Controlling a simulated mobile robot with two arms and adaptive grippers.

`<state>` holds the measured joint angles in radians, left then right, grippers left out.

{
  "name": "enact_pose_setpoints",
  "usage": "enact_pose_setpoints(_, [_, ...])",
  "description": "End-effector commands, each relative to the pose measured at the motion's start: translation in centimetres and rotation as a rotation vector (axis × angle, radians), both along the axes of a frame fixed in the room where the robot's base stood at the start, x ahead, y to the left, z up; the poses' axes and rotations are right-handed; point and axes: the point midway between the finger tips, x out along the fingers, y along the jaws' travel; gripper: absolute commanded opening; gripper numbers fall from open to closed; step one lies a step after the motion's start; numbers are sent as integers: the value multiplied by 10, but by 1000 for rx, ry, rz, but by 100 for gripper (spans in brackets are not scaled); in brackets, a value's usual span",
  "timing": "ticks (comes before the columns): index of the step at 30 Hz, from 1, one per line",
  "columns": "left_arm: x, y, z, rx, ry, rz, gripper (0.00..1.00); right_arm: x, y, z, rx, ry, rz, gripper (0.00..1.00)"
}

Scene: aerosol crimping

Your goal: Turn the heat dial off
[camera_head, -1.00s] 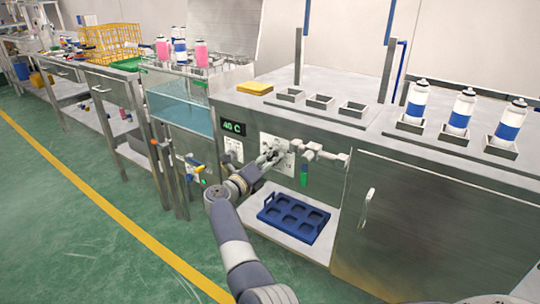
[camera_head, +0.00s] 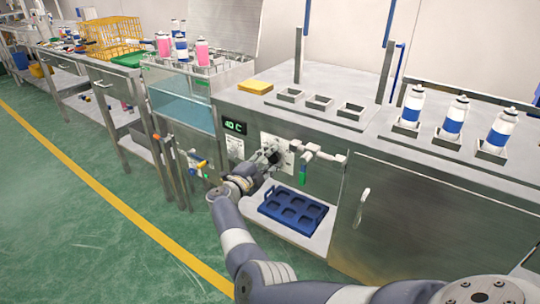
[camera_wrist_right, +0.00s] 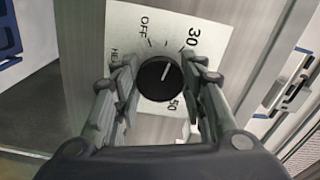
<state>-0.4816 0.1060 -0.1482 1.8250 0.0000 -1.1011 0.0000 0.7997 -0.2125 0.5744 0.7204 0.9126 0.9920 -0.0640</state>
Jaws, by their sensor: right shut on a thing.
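The heat dial (camera_wrist_right: 152,84) is a round black knob with a white pointer line, on a white plate in the right wrist view. The plate reads OFF at upper left, 30 at upper right and 50 at lower right. The pointer points up and slightly right, between OFF and 30. My right gripper (camera_wrist_right: 162,76) has one finger on each side of the dial and is shut on it. In the head view my right gripper (camera_head: 268,154) is at the front panel and mostly hides the dial. My left gripper is not in view.
A green display (camera_head: 235,127) reads 40 C beside the dial. A valve with a green handle (camera_head: 303,173) is close on the right. A blue tray (camera_head: 293,211) lies on the shelf below. A water bath (camera_head: 180,108) stands to the left.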

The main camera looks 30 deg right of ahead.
Motion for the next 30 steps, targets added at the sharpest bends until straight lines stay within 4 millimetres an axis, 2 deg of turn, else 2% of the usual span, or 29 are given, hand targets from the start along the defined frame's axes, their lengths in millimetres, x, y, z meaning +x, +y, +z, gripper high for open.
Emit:
enact_pose_setpoints(9, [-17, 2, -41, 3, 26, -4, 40, 1, 0, 1, -113, 275, 3, 14])
enact_pose_setpoints(15, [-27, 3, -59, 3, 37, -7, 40, 0, 0, 1, -179, 431, 2, 14])
enact_pose_setpoints(30, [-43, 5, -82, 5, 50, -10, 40, -1, -1, -1, -269, 649, 1, 14])
